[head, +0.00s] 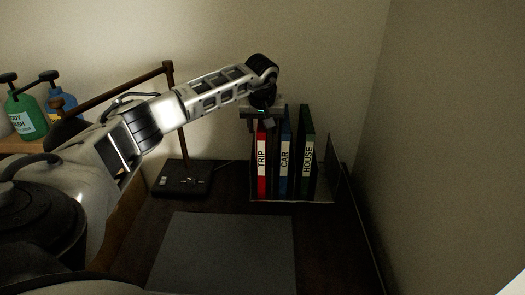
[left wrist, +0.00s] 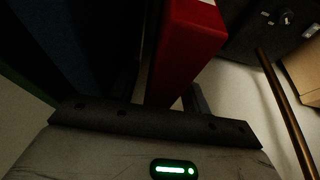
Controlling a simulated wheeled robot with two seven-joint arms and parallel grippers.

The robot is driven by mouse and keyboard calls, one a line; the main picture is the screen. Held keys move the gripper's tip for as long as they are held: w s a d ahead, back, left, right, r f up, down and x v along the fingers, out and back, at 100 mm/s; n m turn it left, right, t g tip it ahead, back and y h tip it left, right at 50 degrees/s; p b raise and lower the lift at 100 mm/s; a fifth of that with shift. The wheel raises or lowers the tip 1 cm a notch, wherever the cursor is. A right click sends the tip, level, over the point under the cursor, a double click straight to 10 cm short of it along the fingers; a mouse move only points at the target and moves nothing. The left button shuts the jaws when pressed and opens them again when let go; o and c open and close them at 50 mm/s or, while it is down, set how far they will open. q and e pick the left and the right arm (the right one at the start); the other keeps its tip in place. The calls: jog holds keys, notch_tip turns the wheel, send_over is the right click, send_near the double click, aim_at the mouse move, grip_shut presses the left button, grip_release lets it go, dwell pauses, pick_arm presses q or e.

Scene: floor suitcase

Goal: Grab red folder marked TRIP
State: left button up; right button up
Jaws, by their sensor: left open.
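The red folder labelled TRIP (head: 262,168) stands upright at the left end of a row in a file holder (head: 290,200). My left gripper (head: 262,124) is open at the red folder's top. In the left wrist view the red folder (left wrist: 188,45) appears between the two dark fingers of the left gripper (left wrist: 163,92); I cannot tell whether either finger touches it. The folder's lower part is hidden there. My right gripper is in neither view.
The blue CAR folder (head: 284,170) and dark green HOUSE folder (head: 307,150) stand right of the red one. A lamp with a dark base (head: 182,178) and brown arm stands left. A grey mat (head: 225,250) lies in front. A wall (head: 450,130) rises on the right.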

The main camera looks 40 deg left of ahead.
pick_arm(q)
jog(key=shift+f, duration=0.2)
dwell(0.5)
grip_shut()
